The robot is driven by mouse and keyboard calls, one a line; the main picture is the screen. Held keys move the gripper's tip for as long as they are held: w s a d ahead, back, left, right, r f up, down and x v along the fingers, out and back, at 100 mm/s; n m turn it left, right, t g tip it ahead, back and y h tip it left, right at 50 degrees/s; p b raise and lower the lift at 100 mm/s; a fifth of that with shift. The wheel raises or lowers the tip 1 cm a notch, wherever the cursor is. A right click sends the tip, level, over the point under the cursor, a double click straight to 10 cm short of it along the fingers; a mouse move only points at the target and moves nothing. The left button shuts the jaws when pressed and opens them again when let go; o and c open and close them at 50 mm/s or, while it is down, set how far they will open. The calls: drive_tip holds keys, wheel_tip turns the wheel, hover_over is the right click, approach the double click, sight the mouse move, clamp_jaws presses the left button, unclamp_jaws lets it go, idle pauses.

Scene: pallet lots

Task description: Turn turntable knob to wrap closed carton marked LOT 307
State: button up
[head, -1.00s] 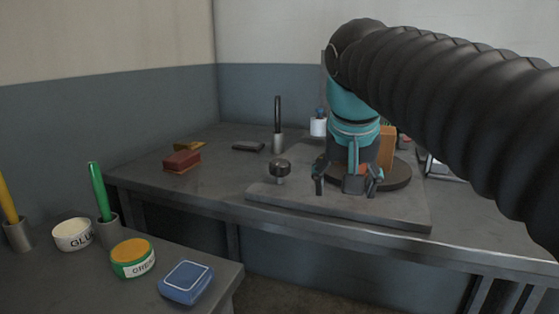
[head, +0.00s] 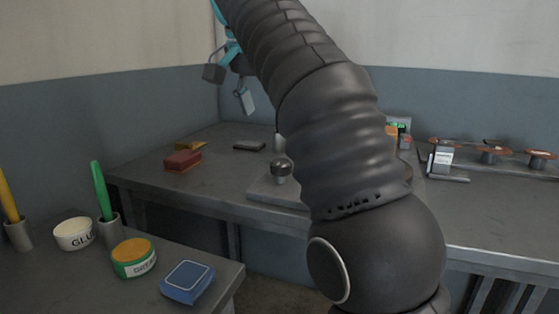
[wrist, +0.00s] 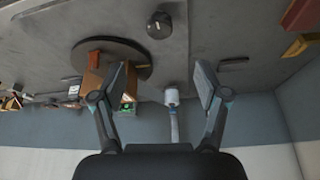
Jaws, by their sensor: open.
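The dark round knob (head: 281,170) stands on a raised grey plate (head: 262,190) on the far bench. In the wrist view the knob (wrist: 159,25) is at the top centre, apart from my fingers. The dark turntable (wrist: 128,52) lies left of it there, with a brown carton (wrist: 92,80) on it, partly behind my left finger. No lot marking is legible. In the head view my arm hides most of the turntable; only an orange-brown piece of the carton (head: 391,130) shows. My gripper (head: 230,87) is open and empty, raised at upper left, well above the bench.
A red block (head: 182,161) and a flat dark piece (head: 249,145) lie left on the bench. Several spools (head: 490,151) stand at right. The near table holds a glue tub (head: 73,234), green tub (head: 133,258), blue box (head: 187,281) and two holders with sticks.

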sight(281, 162)
drive_tip(key=b+x, duration=0.3)
drive_tip(key=x, duration=1)
drive_tip(key=shift+d+f, duration=0.1)
drive_tip(key=shift+f, duration=0.1)
drive_tip(key=c, duration=1.2)
